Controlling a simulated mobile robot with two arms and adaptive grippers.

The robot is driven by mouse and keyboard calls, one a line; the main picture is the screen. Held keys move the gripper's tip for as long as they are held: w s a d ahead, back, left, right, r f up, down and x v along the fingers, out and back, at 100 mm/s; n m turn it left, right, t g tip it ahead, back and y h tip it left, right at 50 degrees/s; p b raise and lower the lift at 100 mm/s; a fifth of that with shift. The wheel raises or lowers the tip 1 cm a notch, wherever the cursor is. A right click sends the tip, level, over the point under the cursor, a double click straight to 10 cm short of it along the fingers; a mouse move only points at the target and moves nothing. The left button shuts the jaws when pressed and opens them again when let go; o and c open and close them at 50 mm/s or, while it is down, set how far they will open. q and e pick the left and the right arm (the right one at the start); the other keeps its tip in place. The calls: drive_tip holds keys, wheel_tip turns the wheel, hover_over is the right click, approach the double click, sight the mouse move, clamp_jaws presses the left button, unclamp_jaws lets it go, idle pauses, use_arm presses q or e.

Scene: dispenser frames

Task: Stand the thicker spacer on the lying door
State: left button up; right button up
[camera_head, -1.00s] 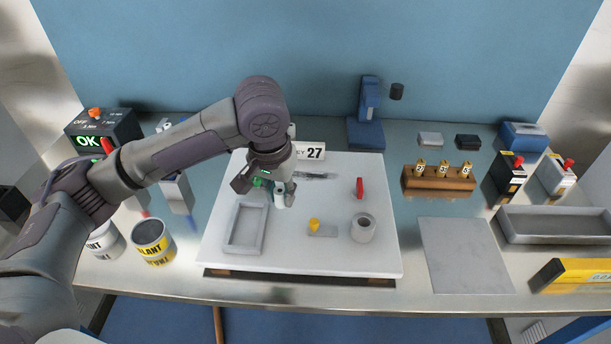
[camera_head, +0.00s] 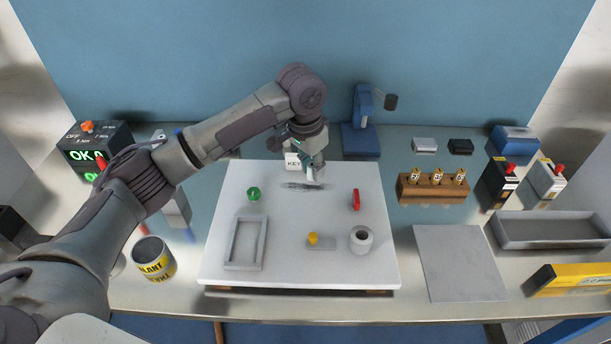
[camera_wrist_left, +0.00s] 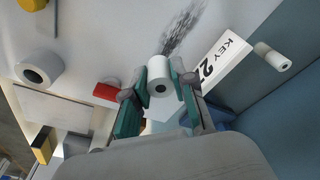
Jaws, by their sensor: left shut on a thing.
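My left gripper (camera_head: 313,176) is shut on a white spacer (camera_wrist_left: 160,78), a short cylinder with a hole, above the back middle of the white board. The fingers grip its sides in the left wrist view (camera_wrist_left: 160,92). A second white spacer (camera_wrist_left: 272,56) shows beside the KEY sign in the wrist view; the arm hides it in the head view. It looks slimmer, but it is farther away. A small grey plate with a yellow knob (camera_head: 321,244) lies flat on the board; I cannot tell for sure that it is the door. My right gripper is not in view.
The white board (camera_head: 290,270) also carries a grey frame (camera_head: 262,244), a green knob (camera_head: 253,193), a red piece (camera_head: 356,199), a white ring (camera_head: 361,239) and a dark smudge (camera_head: 302,186). A bare grey mat (camera_head: 460,262) lies right.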

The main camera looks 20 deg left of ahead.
sight(307, 189)
use_arm(q)
drive_tip(key=shift+a+f, duration=0.4)
drive_tip(key=shift+a, duration=0.3)
wheel_tip(307, 189, down, 4)
drive_tip(key=shift+w+f+p, duration=0.1)
drive_tip(key=shift+p, duration=0.45)
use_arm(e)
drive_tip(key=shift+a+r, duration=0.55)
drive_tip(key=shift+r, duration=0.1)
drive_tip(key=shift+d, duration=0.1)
use_arm(q)
drive_tip(key=o, duration=0.9)
drive_tip(key=shift+f, duration=0.1)
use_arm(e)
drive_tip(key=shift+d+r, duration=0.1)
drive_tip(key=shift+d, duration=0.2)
